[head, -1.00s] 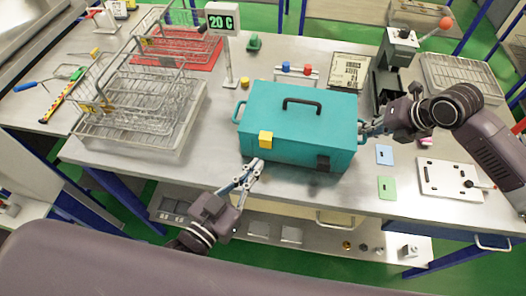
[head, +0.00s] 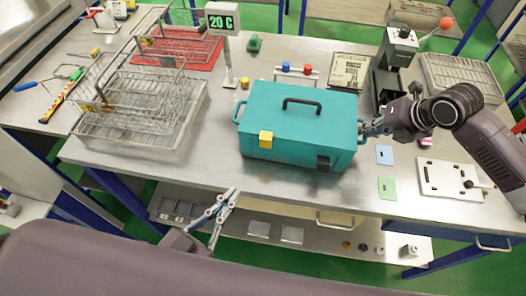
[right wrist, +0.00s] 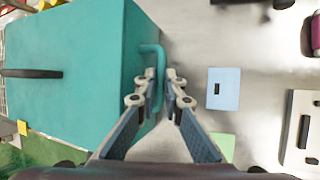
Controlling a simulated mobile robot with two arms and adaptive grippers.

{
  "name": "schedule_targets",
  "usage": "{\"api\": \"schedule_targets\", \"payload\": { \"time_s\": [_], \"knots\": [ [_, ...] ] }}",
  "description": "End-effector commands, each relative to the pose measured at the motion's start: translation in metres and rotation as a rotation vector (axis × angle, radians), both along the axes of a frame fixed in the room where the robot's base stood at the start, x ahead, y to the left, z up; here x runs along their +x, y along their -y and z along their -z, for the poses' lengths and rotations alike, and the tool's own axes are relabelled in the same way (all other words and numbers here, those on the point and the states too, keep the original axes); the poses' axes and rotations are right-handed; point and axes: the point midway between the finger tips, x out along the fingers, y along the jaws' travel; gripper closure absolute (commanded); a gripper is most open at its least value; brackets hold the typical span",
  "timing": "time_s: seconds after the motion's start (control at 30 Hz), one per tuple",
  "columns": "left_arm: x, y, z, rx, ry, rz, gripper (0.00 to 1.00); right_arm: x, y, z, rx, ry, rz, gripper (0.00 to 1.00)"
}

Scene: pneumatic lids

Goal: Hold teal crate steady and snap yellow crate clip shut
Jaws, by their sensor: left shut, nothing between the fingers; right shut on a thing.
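The teal crate (head: 300,115) stands on the steel table with its lid down and black top handle level; it fills the left of the right wrist view (right wrist: 90,60). The yellow clip (head: 266,139) lies close against the front left of the crate; whether it is latched is too small to tell. A dark clip (head: 323,163) is at the front right. My right gripper (head: 366,129) is shut on the crate's right side handle (right wrist: 158,62). My left gripper (head: 236,191) is shut and empty, in front of the table edge, apart from the crate.
A wire rack (head: 140,110) stands left of the crate, with a 20 C display (head: 221,19) behind. Blue (head: 384,155) and green (head: 387,188) cards and a white board (head: 450,178) lie to the right. The table front left of the crate is clear.

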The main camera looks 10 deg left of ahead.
Motion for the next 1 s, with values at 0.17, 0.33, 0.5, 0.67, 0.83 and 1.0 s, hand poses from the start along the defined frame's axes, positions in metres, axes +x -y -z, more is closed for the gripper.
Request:
{"api": "schedule_targets", "payload": {
  "time_s": [0.17,0.33,0.5,0.67,0.83,1.0],
  "knots": [
    [-0.018,-0.007,-0.001,0.001,-0.003,0.0,1.0,0.0,0.0,-0.001,0.0,0.001,0.001,1.0],
    [-0.024,-0.01,-0.003,0.0,0.0,0.0,1.0,0.0,0.0,-0.001,0.0,0.001,0.001,1.0],
    [-0.024,-0.01,-0.003,0.0,0.001,0.0,1.0,0.0,0.0,-0.001,0.0,0.001,0.001,1.0],
    [-0.024,-0.01,-0.003,0.0,0.001,0.0,1.0,0.0,0.0,-0.001,0.0,0.001,0.001,0.83],
    [-0.024,-0.01,-0.003,0.0,0.001,0.0,1.0,0.0,0.0,0.0,0.0,0.001,0.0,0.71],
    [-0.024,-0.01,-0.003,0.0,0.001,0.0,1.0,0.0,0.0,0.0,0.001,0.0,0.0,0.71]
  ]
}}
